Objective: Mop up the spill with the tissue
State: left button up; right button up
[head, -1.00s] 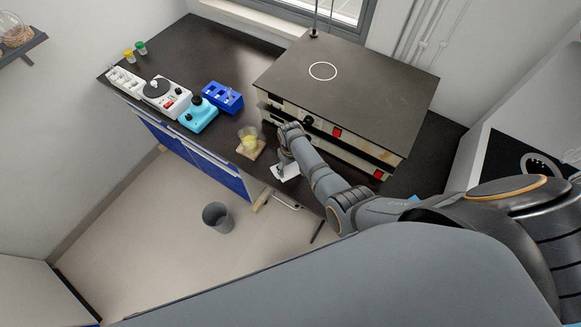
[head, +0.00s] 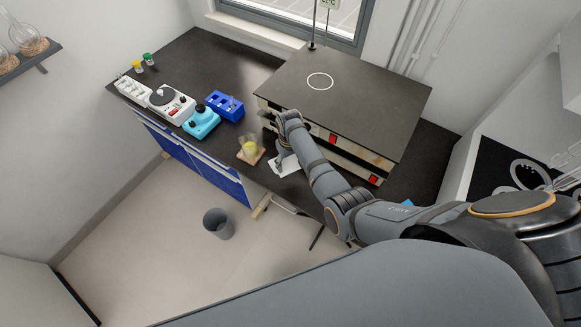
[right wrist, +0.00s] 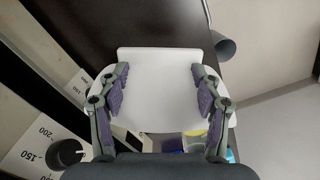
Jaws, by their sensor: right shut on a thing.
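My right gripper (head: 280,165) is low over the dark bench, beside the front of the hotplate unit. It is shut on a white, flat, rounded piece that looks like the tissue (head: 288,168). In the right wrist view the tissue (right wrist: 158,98) spans between the purple-padded fingers of the right gripper (right wrist: 158,82). I cannot tell whether it touches the bench. A beaker with yellow liquid (head: 250,148) stands on a tan pad just left of the gripper. I cannot make out the spill; the arm and tissue hide part of the bench. My left gripper is not in view.
The large hotplate unit (head: 350,95) stands behind the gripper. A blue rack (head: 225,105), a turquoise device (head: 201,122) and a white stirrer (head: 170,103) stand to the left. A grey bin (head: 218,223) is on the floor below the bench's front edge.

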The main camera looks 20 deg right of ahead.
jog(key=shift+w, duration=0.1)
jog(key=shift+r, duration=4.05)
jog(key=shift+a, duration=0.1)
